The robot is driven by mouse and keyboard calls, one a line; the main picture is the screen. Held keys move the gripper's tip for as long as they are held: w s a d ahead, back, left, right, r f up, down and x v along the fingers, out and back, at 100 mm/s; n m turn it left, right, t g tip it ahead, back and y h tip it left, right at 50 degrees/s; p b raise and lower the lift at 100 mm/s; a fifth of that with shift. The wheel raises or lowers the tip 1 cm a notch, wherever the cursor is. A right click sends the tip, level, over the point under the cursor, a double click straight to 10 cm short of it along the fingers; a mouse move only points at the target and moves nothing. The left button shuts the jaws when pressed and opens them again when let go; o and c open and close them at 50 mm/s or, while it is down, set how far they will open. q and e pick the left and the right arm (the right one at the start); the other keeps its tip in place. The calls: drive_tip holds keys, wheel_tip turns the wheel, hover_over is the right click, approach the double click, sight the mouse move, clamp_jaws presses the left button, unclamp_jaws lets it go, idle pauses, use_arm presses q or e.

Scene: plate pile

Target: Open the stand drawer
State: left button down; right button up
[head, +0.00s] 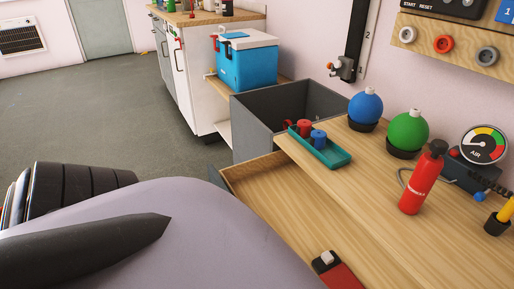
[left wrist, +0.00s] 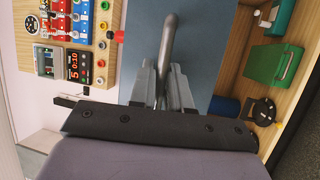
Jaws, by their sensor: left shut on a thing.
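The stand drawer (head: 262,187) shows in the head view as a wooden tray with a thin grey edge, sticking out from under the wooden stand top (head: 375,185). Its inside is visible, so it stands at least partly open. In the left wrist view its blue-grey front (left wrist: 208,45) carries a metal bar handle (left wrist: 168,38). My left gripper (left wrist: 163,88) is shut on this handle. The gripper is hidden in the head view, where my own arm covers the drawer's near side. My right gripper is in neither view.
A red and black item (head: 340,272) lies low beside the stand top, perhaps in the drawer. A teal tray (head: 330,157), a red extinguisher (head: 417,183), and blue (head: 365,105) and green (head: 407,129) balls stand on top. A grey bin (head: 255,125) is behind. Open floor (head: 90,120) lies left.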

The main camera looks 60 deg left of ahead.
use_arm(q)
drive_tip(key=c, duration=1.4)
unclamp_jaws()
drive_tip(key=shift+c, duration=0.2)
drive_tip(key=v, duration=0.7)
drive_tip(key=shift+b, duration=0.3)
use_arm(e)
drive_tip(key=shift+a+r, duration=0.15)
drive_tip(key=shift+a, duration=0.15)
use_arm(q)
drive_tip(key=shift+a, duration=0.15)
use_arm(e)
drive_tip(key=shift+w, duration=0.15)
use_arm(q)
drive_tip(key=shift+s, duration=0.15)
